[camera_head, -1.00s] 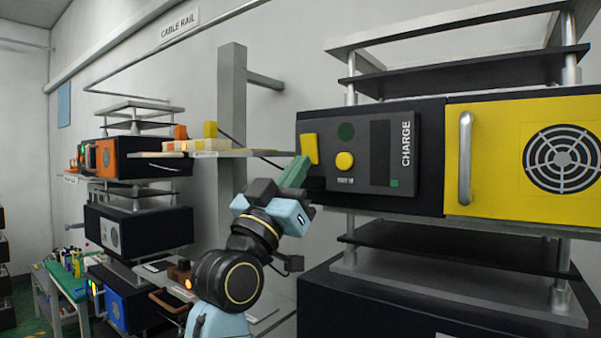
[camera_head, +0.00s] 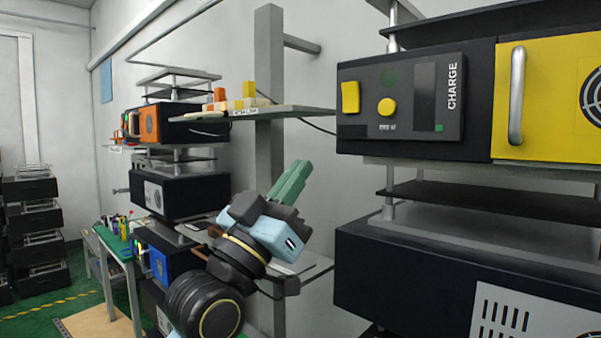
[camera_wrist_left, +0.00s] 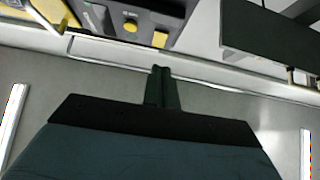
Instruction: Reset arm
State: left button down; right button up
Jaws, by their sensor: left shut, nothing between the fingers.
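My left gripper (camera_head: 292,182) has green fingers and a pale blue and black body. It is shut and empty, in free air in front of the wall, below and left of the charge panel. In the left wrist view its closed fingers (camera_wrist_left: 161,88) point away from the camera. The dark charge panel (camera_head: 408,100) carries a yellow lever or switch (camera_head: 350,97) at its left and a round yellow button (camera_head: 386,106). The fingers are apart from both. My right gripper is not in view.
A yellow door with a metal handle (camera_head: 516,96) is right of the panel. A shelf (camera_head: 290,112) with small yellow and orange blocks juts from a grey post (camera_head: 269,60). Stacked dark units (camera_head: 180,194) and a green-topped table (camera_head: 112,240) stand at left.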

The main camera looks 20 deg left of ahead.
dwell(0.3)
pick_arm(q)
notch_tip(320, 180, down, 30)
jog(key=f+n+g+y, duration=0.1)
jog(key=g+y, duration=0.4)
jog(key=g, duration=0.5)
jog(key=s+a+f+g+y, duration=0.25)
jog(key=s+f+g, duration=0.95)
jog(key=s+f, duration=1.1)
notch_tip(320, 180, down, 28)
jog(key=s+b, duration=0.2)
jog(key=b, duration=0.3)
jog(key=s+a+f+g+b, duration=0.1)
jog(key=s+f+b, duration=0.1)
jog(key=s+f, duration=0.6)
jog(key=s+a+f+g+b, duration=0.1)
jog(key=s+f+b, duration=0.2)
jog(key=s+f, duration=0.5)
notch_tip(320, 180, down, 5)
jog(key=shift+s+a+f+y, duration=0.15)
jog(key=shift+s+a+y, duration=0.05)
jog(key=shift+s+y, duration=0.2)
